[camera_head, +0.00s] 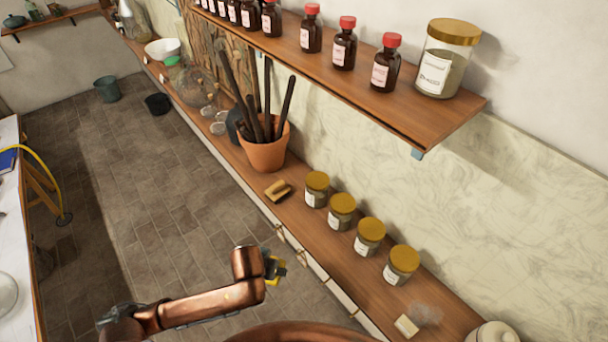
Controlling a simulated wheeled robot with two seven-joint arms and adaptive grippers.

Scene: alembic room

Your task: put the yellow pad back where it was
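My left gripper (277,268) is at the end of the copper arm that comes in from the lower left. It is over the floor side of the long wooden counter (325,240), near its front edge. Bright yellow shows on both sides of its dark fingers; this looks like the yellow pad (272,285), mostly hidden by the gripper. A mustard-coloured block with a dark top (278,190) lies on the counter in front of the terracotta pot. A small cream block (407,325) lies farther down the counter beside a pale smear. My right gripper is not in view.
Several gold-lidded jars (342,210) stand along the counter's wall side. The terracotta pot (265,152) holds tall dark rods. A shelf (400,105) with brown bottles overhangs the back. Bare counter lies between the mustard block and the cream block, in front of the jars.

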